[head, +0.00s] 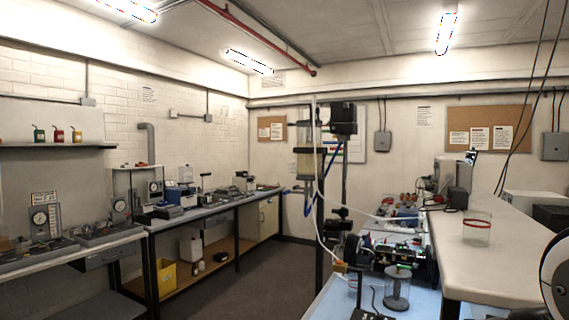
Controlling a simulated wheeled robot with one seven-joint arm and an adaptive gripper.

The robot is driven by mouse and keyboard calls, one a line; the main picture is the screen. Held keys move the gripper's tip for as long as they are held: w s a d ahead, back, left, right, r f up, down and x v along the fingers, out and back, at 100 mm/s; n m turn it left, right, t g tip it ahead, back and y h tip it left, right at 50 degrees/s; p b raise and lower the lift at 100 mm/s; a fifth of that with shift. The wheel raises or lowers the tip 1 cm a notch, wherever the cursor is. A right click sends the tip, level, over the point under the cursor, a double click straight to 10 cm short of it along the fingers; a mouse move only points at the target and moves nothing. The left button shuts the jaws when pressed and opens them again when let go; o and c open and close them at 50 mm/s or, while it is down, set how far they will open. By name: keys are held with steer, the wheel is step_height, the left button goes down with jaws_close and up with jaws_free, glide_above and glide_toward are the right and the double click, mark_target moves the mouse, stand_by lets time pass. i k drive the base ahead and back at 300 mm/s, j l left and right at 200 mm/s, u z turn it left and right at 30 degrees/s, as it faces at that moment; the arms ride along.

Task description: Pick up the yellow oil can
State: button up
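The yellow oil can (76,134) is a small can with a thin spout. It stands upright at the right end of a row of three on the wall shelf (60,146) at the far left. A red can (58,135) stands just left of it, and a green can (39,134) is at the left of the row. The cans are far off and small in the head view. Part of my arm shows at the right edge. My gripper is not in view.
Below the shelf is a bench with gauges (45,221). A long bench (205,212) runs along the left wall. A pump stand (342,180) and a blue-topped table (330,300) stand ahead, with a pale counter (500,262) at right. The dark floor (240,290) between is open.

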mark_target(76, 136)
steer(key=u, duration=0.2)
steer(key=i+j+u, duration=0.2)
steer(key=j, duration=0.25)
steer(key=i+j+u, duration=0.25)
steer(key=j, duration=0.25)
steer(key=i+j+u, duration=0.2)
steer(key=j, duration=0.2)
steer(key=i+j+u, duration=0.25)
steer(key=j, duration=0.15)
steer(key=i+j+u, duration=0.25)
steer(key=i, duration=0.25)
steer(key=i+j+u, duration=0.3)
steer(key=i, duration=0.2)
steer(key=i+l+z, duration=0.15)
steer(key=i+z, duration=0.55)
steer(key=i, duration=0.2)
steer(key=i+j+z, duration=0.1)
steer(key=i+z, duration=0.25)
steer(key=i+l+z, duration=0.1)
steer(key=i+z, duration=0.15)
steer(key=i, duration=0.35)
steer(key=i+z, duration=0.25)
steer(key=i, duration=0.4)
steer(key=i+j+z, duration=0.25)
steer(key=i, duration=0.35)
steer(key=i+u, duration=0.15)
steer(key=i, duration=0.2)
steer(key=i+l+u, duration=0.15)
steer(key=i, duration=0.25)
